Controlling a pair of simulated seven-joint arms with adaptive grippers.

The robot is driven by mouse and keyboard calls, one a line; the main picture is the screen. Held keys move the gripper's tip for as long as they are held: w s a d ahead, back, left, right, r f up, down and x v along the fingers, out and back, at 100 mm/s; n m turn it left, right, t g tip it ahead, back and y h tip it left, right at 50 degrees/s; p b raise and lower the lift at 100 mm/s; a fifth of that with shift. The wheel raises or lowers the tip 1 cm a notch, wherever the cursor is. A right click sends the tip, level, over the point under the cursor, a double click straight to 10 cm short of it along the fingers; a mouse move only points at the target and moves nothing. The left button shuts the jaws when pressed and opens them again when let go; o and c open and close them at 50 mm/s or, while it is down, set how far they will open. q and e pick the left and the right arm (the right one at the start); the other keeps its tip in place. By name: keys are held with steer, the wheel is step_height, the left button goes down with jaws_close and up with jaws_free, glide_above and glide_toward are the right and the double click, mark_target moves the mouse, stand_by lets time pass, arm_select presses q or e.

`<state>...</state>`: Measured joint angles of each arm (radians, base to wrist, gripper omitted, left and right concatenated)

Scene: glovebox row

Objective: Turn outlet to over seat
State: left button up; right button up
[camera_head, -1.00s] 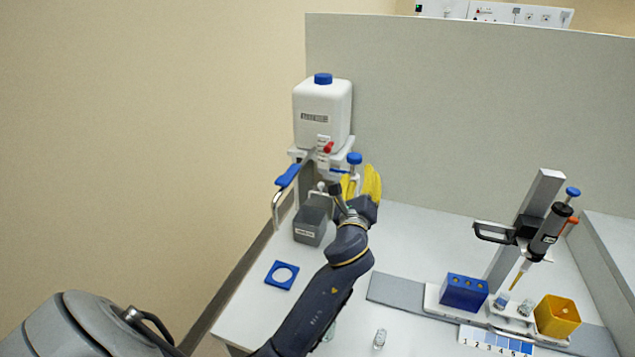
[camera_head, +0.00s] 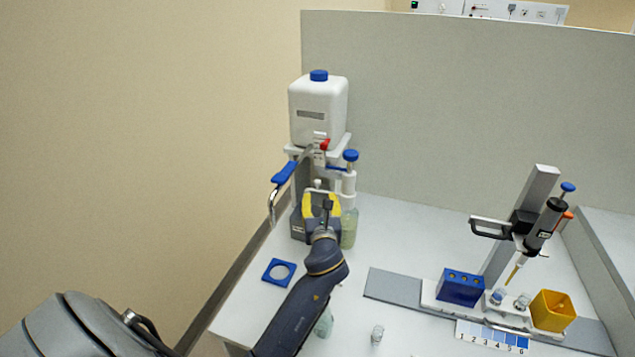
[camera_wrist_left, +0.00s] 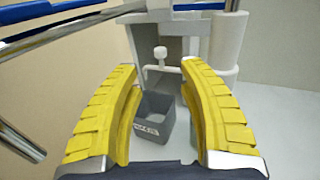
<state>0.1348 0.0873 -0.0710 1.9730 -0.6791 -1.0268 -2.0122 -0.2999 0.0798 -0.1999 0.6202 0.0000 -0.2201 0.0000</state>
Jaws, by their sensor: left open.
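The outlet is a bent metal spout with a blue sleeve (camera_head: 284,172) that reaches out left of the white dispenser tank (camera_head: 318,112), its tip bending down. The blue sleeve and metal tube also show along the left of the left wrist view (camera_wrist_left: 50,38). I take the seat to be the flat blue square with a round hole (camera_head: 269,279) on the table, in front of and apart from the spout tip. My left gripper (camera_head: 321,200) is open and empty, in front of the dispenser stand and right of the outlet. My right gripper is not in view.
A grey cup (camera_wrist_left: 153,112) stands under the dispenser, partly hidden by my gripper in the head view. A greenish bottle (camera_head: 349,230) is to its right. A pipette stand (camera_head: 512,225), blue rack (camera_head: 461,287) and yellow cup (camera_head: 553,311) stand at right.

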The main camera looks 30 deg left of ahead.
mark_target(318, 183)
arm_select(q)
steer(key=x, duration=1)
